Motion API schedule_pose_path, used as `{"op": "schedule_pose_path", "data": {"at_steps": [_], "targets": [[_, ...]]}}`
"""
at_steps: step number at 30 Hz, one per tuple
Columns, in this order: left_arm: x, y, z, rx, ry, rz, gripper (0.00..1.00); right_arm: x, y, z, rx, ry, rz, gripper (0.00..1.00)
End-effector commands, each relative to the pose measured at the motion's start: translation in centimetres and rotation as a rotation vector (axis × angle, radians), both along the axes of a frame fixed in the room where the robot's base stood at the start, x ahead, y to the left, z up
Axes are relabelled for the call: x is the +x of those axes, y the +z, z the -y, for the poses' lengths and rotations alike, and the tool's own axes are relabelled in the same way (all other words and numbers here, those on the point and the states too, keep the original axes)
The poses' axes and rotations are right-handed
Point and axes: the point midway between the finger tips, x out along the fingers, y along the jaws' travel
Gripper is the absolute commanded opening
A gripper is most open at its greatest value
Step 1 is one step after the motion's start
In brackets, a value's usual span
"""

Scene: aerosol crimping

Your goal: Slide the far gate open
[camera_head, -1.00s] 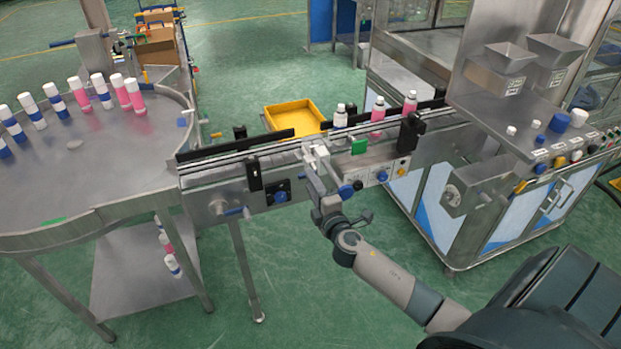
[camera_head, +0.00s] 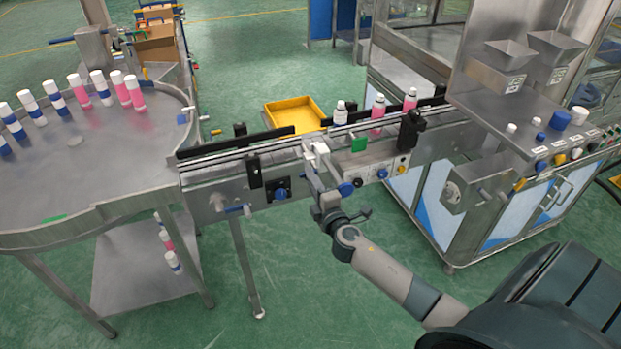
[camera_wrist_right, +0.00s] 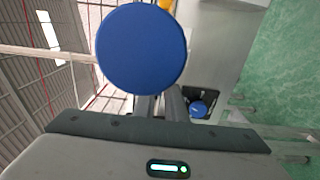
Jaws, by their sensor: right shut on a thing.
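The far gate (camera_head: 318,150) appears as a pale metal piece at the conveyor's near side. My right gripper (camera_head: 312,172) reaches up beside the knob and is shut on what looks like the gate's handle. In the right wrist view, a large blue knob (camera_wrist_right: 142,50) fills the space before my right gripper (camera_wrist_right: 160,106) and hides its fingertips, so the exact grip cannot be seen. My left gripper is not in view.
The conveyor (camera_head: 215,178) runs from the round table (camera_head: 95,185) to the machine at right. Several bottles stand on the table; a white bottle (camera_head: 340,114) and two pink ones stand on the conveyor. A yellow tray (camera_head: 296,113) lies behind. A black sensor post (camera_head: 409,130) stands right of my gripper.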

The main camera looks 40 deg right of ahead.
Motion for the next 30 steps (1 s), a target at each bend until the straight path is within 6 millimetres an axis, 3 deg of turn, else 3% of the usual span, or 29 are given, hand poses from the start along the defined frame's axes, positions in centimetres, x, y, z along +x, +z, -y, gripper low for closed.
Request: {"op": "schedule_pose_path", "data": {"at_steps": [10,21,22,24,30], "targets": [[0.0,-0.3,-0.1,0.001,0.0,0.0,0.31,-5.1,-0.4,-1.3,0.002,0.001,-0.006,0.0],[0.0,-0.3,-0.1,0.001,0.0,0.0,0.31,-5.7,-0.3,-1.4,0.002,0.001,-0.006,0.0],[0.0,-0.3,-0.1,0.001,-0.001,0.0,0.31,-5.7,-0.3,-1.4,0.002,0.001,-0.006,0.13],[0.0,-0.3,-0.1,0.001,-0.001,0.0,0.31,-5.7,-0.4,-1.4,0.002,0.001,-0.006,0.3],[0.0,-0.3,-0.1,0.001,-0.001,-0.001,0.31,-5.7,-0.2,-1.4,0.001,0.0,-0.004,0.3]]}}
